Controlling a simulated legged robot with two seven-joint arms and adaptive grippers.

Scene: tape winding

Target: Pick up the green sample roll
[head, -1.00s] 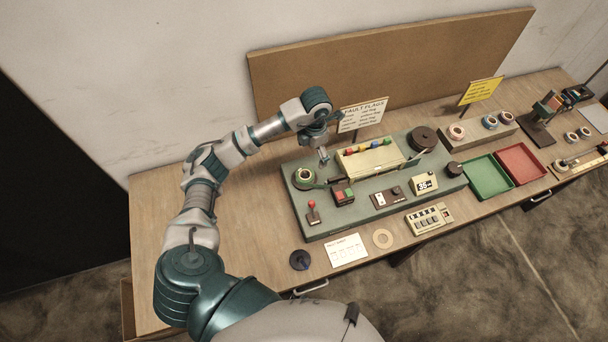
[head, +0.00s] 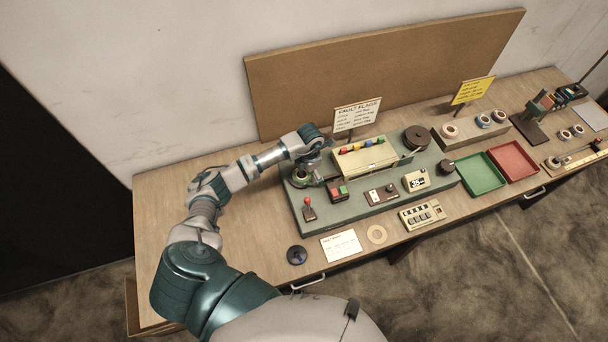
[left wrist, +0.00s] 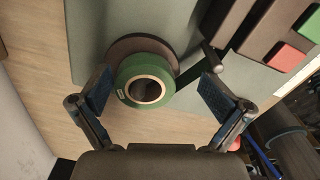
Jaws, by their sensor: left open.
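The green sample roll (left wrist: 128,95) sits on a brown round disc (left wrist: 118,50) at the left end of the grey-green machine base. A strip of green tape leads from it toward a small post on the right. In the head view the roll (head: 298,181) is partly covered by my left gripper (head: 312,172). In the left wrist view my left gripper (left wrist: 158,92) is open, with one finger on each side of the roll and gaps between the fingers and the roll. My right gripper is out of view.
Right of the roll is a block with red and green buttons (head: 338,191). A red-knobbed lever (head: 308,209) stands in front. A cream box (head: 366,159) with coloured flags is behind. Green (head: 482,174) and red (head: 513,161) trays lie farther right.

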